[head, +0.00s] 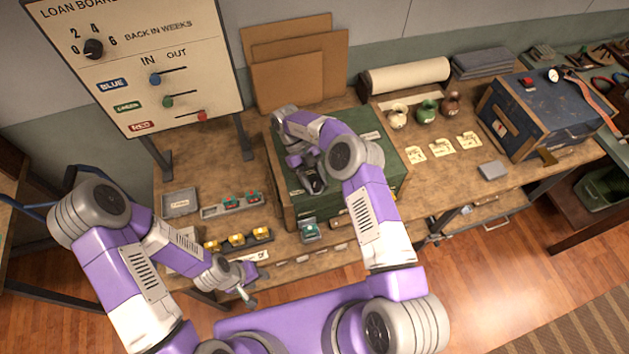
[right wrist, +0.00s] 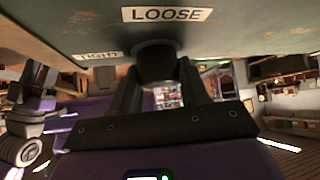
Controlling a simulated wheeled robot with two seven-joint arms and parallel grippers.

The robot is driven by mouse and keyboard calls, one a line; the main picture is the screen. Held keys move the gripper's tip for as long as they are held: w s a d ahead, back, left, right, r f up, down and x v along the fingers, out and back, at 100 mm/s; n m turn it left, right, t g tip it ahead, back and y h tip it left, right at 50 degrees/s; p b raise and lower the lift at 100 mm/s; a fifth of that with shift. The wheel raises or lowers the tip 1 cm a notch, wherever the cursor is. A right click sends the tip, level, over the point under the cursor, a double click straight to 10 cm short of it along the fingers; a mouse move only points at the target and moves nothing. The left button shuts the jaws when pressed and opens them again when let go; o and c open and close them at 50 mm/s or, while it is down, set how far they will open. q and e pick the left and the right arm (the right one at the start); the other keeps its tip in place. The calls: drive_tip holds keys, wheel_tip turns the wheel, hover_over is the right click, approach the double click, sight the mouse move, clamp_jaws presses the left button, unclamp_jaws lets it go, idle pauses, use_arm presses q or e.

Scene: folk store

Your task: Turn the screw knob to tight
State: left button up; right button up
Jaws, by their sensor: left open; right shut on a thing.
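The dark round screw knob (right wrist: 156,54) sits on a worn green surface, between the fingers of my right gripper (right wrist: 157,82) in the right wrist view. The fingers are shut on it. A LOOSE label (right wrist: 166,15) is right above the knob in that view, and a TIGHT label (right wrist: 98,55) is to its left. No pointer on the knob shows clearly. In the head view my right gripper (head: 312,178) is at the green chest (head: 290,205), and my arm hides the knob. My left gripper (head: 248,292) is open and empty near the bench's front edge.
A loan board (head: 135,55) stands at the back left. Trays with small coloured parts (head: 238,240) lie left of the chest. Small jugs (head: 427,111), paper tags (head: 441,145) and a blue box (head: 545,115) are to the right. Bare bench top shows between them.

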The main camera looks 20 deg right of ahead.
sight(315, 181)
drive_tip(key=m+y+p, duration=0.1)
drive_tip(key=m+y, duration=0.3)
drive_tip(key=m, duration=0.1)
drive_tip(key=shift+s+d+m, duration=0.1)
drive_tip(key=shift+m, duration=0.2)
drive_tip(key=m+y, duration=0.3)
drive_tip(key=m, duration=0.1)
drive_tip(key=shift+f+t, duration=0.1)
drive_tip(key=shift+t, duration=0.3)
drive_tip(key=shift+m+t+y, duration=0.6)
drive_tip(key=shift+m+y, duration=0.4)
drive_tip(key=shift+m, duration=0.4)
drive_tip(key=o, duration=1)
drive_tip(key=b+v, duration=0.1)
drive_tip(key=v, duration=0.5)
drive_tip(key=shift+v, duration=0.75)
